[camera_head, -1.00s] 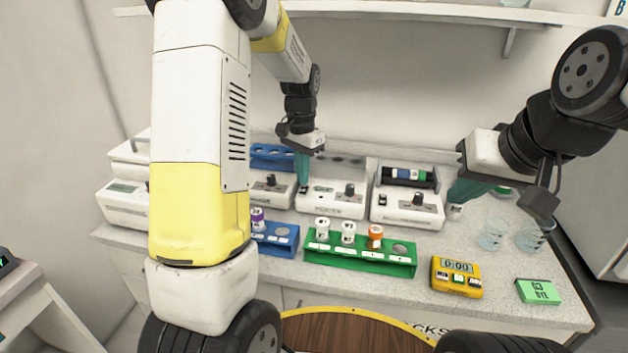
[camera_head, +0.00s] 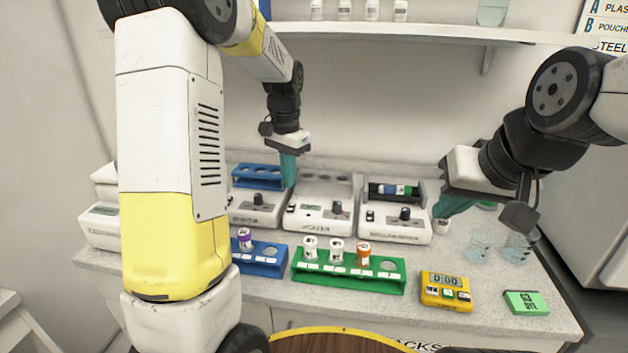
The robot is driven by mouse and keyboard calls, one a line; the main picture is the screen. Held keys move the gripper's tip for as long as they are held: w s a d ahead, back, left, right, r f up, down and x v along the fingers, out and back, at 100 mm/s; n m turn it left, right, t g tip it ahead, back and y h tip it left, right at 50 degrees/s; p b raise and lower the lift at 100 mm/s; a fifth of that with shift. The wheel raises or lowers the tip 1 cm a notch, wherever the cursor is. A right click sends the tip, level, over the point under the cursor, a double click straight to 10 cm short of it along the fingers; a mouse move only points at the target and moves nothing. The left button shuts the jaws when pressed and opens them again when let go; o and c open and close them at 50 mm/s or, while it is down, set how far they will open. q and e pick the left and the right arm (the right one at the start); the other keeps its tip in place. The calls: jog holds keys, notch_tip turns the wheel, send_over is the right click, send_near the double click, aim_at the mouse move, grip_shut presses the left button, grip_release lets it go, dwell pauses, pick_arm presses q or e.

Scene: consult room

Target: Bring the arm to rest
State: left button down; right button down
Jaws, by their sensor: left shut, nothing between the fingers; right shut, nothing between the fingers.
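My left gripper (camera_head: 288,170), with teal fingers, is shut and empty. It points down just above the back of the middle white machine (camera_head: 318,214). My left arm fills the left of the view and hides part of the counter. My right gripper (camera_head: 450,206), also with teal fingers, is shut and empty. It points down and left at the right side of the right white machine (camera_head: 394,228), near a small white vial (camera_head: 441,226) partly hidden by it.
A green rack (camera_head: 345,280) holds several capped vials. A blue rack (camera_head: 262,265) holds a purple-capped vial (camera_head: 244,238). A yellow timer (camera_head: 446,291), a green box (camera_head: 526,303) and clear beakers (camera_head: 519,246) stand at the right. A shelf (camera_head: 400,32) runs above.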

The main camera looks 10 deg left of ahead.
pick_arm(q)
jog(key=s+d+r+n+t+h, duration=0.1)
jog(key=s+r, duration=0.4)
jog(key=s, duration=0.7)
jog(key=s+d+r+n+t+h, duration=0.1)
jog(key=s+r+n+t, duration=0.3)
jog(key=s, duration=0.8)
jog(key=shift+r+n+t, duration=0.3)
jog(key=shift+r+t, duration=0.2)
jog(key=shift+r, duration=0.2)
jog(key=shift+w, duration=0.15)
